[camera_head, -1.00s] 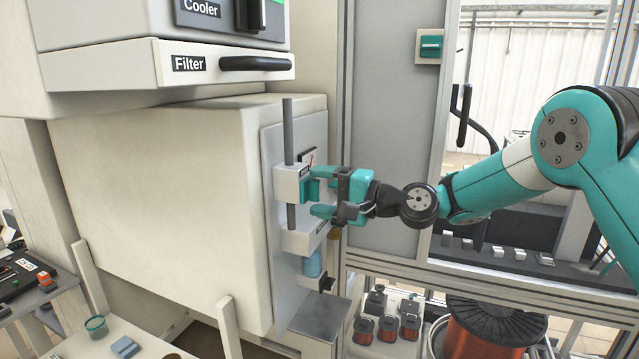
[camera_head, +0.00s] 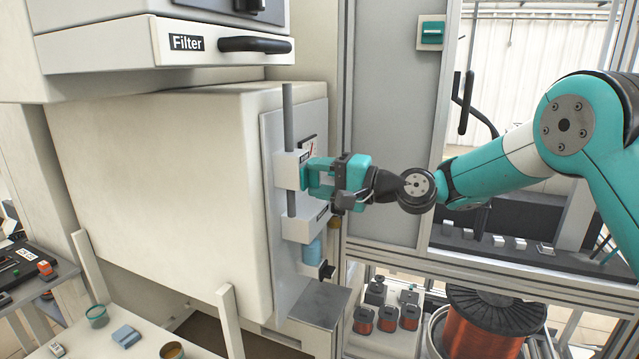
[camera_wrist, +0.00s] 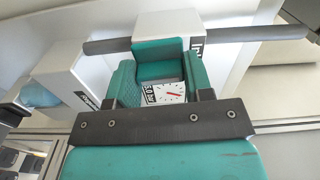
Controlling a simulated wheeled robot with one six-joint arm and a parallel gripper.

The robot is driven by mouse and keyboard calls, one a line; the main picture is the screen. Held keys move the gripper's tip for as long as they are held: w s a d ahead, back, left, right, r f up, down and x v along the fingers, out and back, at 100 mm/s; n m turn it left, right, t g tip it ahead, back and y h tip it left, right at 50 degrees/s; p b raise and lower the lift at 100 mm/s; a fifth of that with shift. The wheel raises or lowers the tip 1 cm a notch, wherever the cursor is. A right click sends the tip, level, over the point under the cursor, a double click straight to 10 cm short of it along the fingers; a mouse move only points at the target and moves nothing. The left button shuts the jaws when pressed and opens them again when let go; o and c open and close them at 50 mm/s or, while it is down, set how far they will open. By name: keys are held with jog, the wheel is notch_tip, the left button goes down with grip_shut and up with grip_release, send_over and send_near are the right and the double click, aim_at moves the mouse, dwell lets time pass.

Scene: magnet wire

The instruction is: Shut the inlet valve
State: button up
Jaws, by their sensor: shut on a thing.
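The inlet valve is a white block (camera_head: 288,171) on the grey pipe, on the right side of the large white cabinet. Its teal handle (camera_wrist: 160,60) shows in the wrist view beside a partly hidden label. My gripper (camera_head: 318,178) comes in from the right with its teal fingers shut on this handle. In the wrist view, the fingers (camera_wrist: 163,78) lie on either side of the handle. A small dial (camera_wrist: 168,92) with a red needle, marked 5.0 bar, shows between the fingers. The handle is mostly hidden by my gripper in the head view.
A second white block (camera_head: 303,226) sits lower on the pipe, with a blue bowl (camera_head: 313,250) under it. A drawer marked Filter (camera_head: 220,44) juts out above the cabinet. A grey panel (camera_head: 385,120) stands behind my gripper. Copper spools (camera_head: 490,325) are below right.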

jog(key=n+b, duration=0.2)
jog(key=b, duration=0.1)
jog(key=n+b, duration=0.2)
jog(key=b, duration=0.1)
jog(key=shift+f, duration=0.4)
jog(key=n+b, duration=0.5)
jog(key=b, duration=0.3)
jog(key=shift+n, duration=0.3)
jog(key=n+b, duration=0.4)
jog(key=shift+r+b, duration=0.15)
jog(key=shift+b, duration=0.25)
jog(key=shift+r+n+b, duration=0.2)
jog(key=shift+n+b, duration=1.15)
jog(key=shift+n, duration=0.45)
jog(key=shift+r, duration=0.1)
jog(key=o, duration=0.9)
